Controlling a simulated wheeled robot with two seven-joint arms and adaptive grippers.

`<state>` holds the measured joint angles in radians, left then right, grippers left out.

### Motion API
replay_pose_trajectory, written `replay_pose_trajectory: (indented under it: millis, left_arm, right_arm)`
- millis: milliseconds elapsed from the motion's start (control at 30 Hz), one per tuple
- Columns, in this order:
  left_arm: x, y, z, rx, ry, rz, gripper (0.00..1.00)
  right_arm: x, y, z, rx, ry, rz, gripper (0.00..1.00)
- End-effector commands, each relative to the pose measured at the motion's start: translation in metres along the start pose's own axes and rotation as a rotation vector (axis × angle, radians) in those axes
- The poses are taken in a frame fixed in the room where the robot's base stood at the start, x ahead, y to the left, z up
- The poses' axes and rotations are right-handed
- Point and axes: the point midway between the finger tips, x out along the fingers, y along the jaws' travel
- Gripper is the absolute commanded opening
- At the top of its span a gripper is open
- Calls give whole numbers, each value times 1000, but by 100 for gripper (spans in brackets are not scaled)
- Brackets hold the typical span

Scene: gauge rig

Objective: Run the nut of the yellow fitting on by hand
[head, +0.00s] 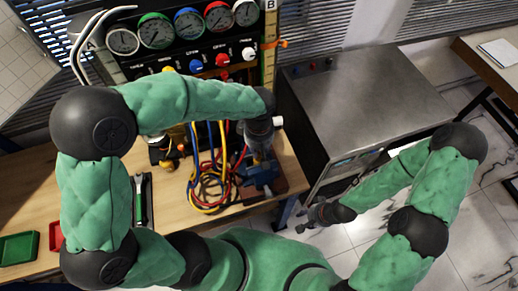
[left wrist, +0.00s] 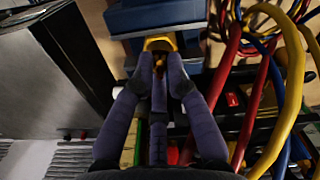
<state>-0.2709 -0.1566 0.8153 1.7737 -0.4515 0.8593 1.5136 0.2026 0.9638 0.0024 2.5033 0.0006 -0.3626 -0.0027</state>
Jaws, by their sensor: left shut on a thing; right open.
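The yellow fitting (left wrist: 160,43) shows in the left wrist view just beyond my fingertips, next to a blue block that looks like the vise. My left gripper (left wrist: 158,78) is shut on a small brass-coloured part in line with it, apparently its nut; the fingers hide most of it. In the head view my left gripper (head: 260,146) points down over the blue vise (head: 262,176), and the fitting is hidden there. My right gripper (head: 312,216) is open and empty, low over the floor right of the bench.
Red, blue and yellow hoses (head: 212,185) lie coiled left of the vise. A gauge panel (head: 185,35) stands behind. A green spanner (head: 140,195) and red and green trays (head: 18,246) lie on the bench at left. A steel cabinet (head: 365,95) stands at right.

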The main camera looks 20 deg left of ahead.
Motion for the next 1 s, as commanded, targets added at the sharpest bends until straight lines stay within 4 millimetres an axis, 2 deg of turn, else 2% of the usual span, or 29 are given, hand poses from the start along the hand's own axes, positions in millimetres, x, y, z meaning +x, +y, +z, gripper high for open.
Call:
replay_pose_trajectory:
  millis: [1000]
  left_arm:
    - [-2, 0, 0, 948, 0, 1, 0]
  right_arm:
    - [-19, -7, 1, 0, 0, 0, 40]
